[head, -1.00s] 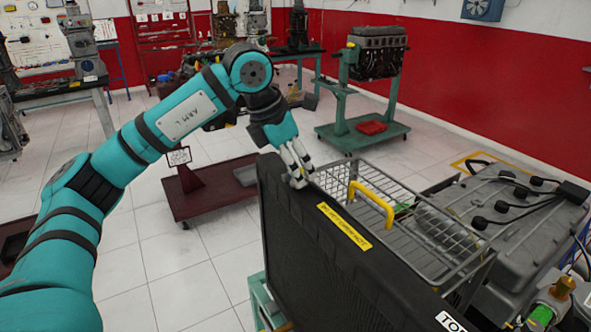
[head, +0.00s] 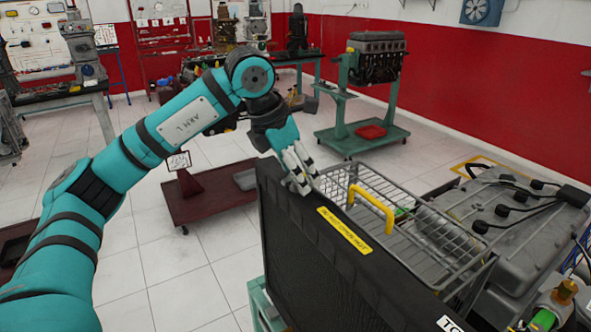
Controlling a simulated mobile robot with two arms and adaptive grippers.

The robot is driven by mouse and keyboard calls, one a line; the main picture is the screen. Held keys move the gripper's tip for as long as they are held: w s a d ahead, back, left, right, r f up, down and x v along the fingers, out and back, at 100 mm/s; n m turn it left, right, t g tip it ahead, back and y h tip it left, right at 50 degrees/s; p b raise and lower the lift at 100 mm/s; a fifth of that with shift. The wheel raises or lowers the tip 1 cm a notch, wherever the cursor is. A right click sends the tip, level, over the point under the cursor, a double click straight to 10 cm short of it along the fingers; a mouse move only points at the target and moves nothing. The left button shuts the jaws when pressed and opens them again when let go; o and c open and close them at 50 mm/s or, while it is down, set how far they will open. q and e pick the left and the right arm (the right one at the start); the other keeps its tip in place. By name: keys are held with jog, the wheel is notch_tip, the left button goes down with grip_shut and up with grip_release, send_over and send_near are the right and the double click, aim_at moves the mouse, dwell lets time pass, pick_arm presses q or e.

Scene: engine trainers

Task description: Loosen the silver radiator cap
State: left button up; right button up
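The black radiator (head: 318,262) stands upright at the lower middle of the head view, with a yellow label on its top edge. My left gripper (head: 301,180) points down at the far left end of the radiator's top. Its pale fingers reach to the top surface there. The silver radiator cap cannot be made out; the fingers may hide it. Whether the fingers are closed on anything is not clear. My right gripper is not in view.
A wire basket (head: 440,240) and a yellow handle (head: 371,208) are right behind the radiator. A grey engine block (head: 500,225) is at the right. A dark red stand (head: 205,200) and a green engine stand (head: 362,135) are farther back on the open tiled floor.

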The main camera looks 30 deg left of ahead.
pick_arm(q)
jog(key=v, duration=1.2)
